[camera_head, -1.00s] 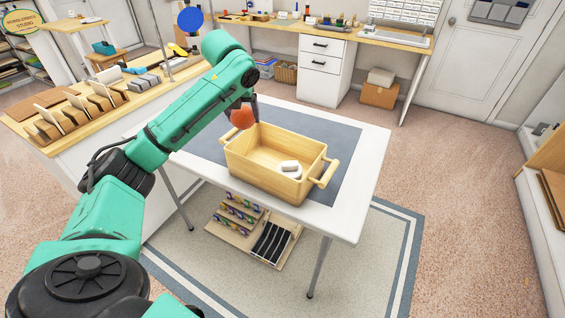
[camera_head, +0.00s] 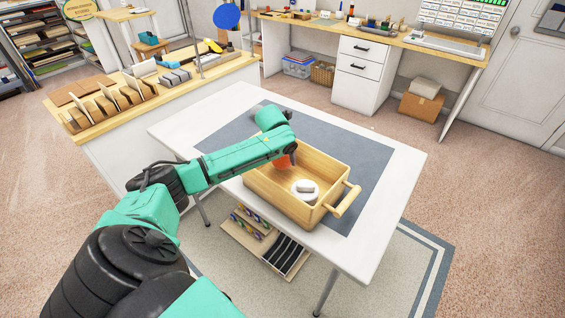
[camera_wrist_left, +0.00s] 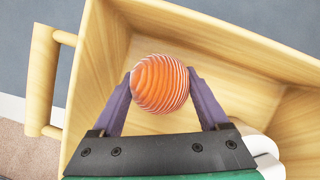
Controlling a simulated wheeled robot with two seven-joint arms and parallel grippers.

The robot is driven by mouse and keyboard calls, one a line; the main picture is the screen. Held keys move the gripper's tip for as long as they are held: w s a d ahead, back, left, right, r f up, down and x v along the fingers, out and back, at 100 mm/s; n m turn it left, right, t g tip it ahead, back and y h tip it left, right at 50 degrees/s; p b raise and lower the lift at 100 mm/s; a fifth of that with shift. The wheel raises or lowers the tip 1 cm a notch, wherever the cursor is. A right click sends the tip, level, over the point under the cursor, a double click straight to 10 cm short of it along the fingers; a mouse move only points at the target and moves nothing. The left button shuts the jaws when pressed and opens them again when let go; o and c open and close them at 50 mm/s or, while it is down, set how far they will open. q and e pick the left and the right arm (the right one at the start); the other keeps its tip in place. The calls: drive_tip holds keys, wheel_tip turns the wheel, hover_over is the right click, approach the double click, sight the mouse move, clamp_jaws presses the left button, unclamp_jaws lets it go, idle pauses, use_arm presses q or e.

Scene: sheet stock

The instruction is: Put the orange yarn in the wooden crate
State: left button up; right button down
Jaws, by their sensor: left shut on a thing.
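The orange yarn (camera_wrist_left: 159,84) is a round striped ball between the two fingers of my left gripper (camera_wrist_left: 160,90), which is shut on it. In the head view the yarn (camera_head: 282,161) shows partly below my left wrist, over the left part of the wooden crate (camera_head: 290,211). The wrist view shows the crate's inside and a handle (camera_wrist_left: 41,80) around and below the yarn. I cannot tell how far the yarn is above the crate floor. My right gripper is not in view.
White rounded things (camera_head: 306,189) lie in the crate's right part. The crate stands on a grey mat (camera_head: 363,185) on a white table (camera_head: 408,185). A bench with wooden card holders (camera_head: 105,105) is at the left. The mat right of the crate is clear.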

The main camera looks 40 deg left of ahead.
use_arm(q)
drive_tip(key=shift+s+f, duration=0.1)
drive_tip(key=shift+f, duration=0.95)
drive_tip(key=o, duration=1.2)
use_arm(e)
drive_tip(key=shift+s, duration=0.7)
use_arm(q)
drive_tip(key=shift+r, duration=0.1)
drive_tip(key=v, duration=1.1)
drive_tip(key=shift+r, duration=0.35)
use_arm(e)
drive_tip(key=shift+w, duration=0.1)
use_arm(q)
drive_tip(key=shift+s+f, duration=0.1)
drive_tip(key=shift+s, duration=0.1)
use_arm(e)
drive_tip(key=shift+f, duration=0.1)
